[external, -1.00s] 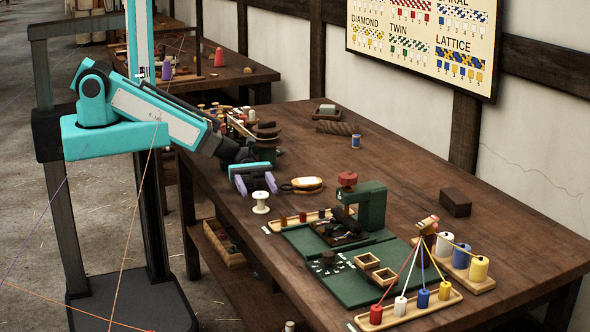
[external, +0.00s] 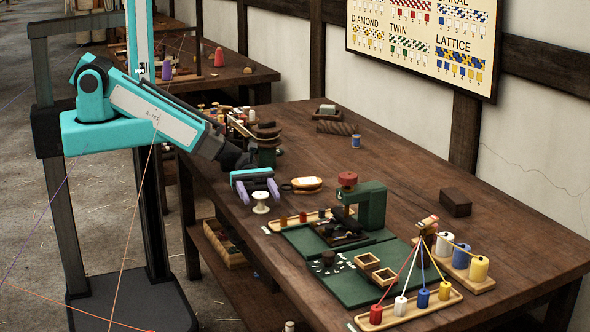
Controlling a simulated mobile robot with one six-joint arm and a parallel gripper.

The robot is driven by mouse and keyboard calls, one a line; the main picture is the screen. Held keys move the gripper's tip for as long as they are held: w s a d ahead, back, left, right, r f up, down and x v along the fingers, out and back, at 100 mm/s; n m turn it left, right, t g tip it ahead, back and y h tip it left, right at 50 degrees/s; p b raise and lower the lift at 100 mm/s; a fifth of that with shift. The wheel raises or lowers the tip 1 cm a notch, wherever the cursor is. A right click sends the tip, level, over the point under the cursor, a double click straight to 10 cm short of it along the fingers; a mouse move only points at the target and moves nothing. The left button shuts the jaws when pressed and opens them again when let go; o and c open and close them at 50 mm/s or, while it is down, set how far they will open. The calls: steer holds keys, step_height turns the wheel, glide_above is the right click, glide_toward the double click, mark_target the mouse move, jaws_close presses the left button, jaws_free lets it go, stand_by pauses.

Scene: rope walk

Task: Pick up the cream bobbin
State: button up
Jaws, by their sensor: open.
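A cream bobbin (external: 260,204), spool-shaped with wide flanges, stands upright at the left edge of the dark wooden table. My gripper (external: 258,193) has two purple fingers, spread open and pointing down toward the table. The bobbin shows between the fingers, with a visible gap on each side. I cannot tell from this one view how deep the bobbin sits between them. Nothing is held.
A wooden rack (external: 302,218) with small bobbins is just right of my gripper. A green press (external: 371,205) stands on a green mat (external: 375,290). A cream-and-brown object (external: 306,184) lies behind.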

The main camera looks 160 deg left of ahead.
mark_target(262, 200)
steer(key=shift+w+d+p, duration=0.2)
steer(key=shift+w+p, duration=0.2)
steer(key=shift+w, duration=0.7)
steer(key=shift+w+d+p, duration=0.2)
steer(key=shift+w+p, duration=0.2)
steer(key=shift+w, duration=0.65)
steer(key=c, duration=1.1)
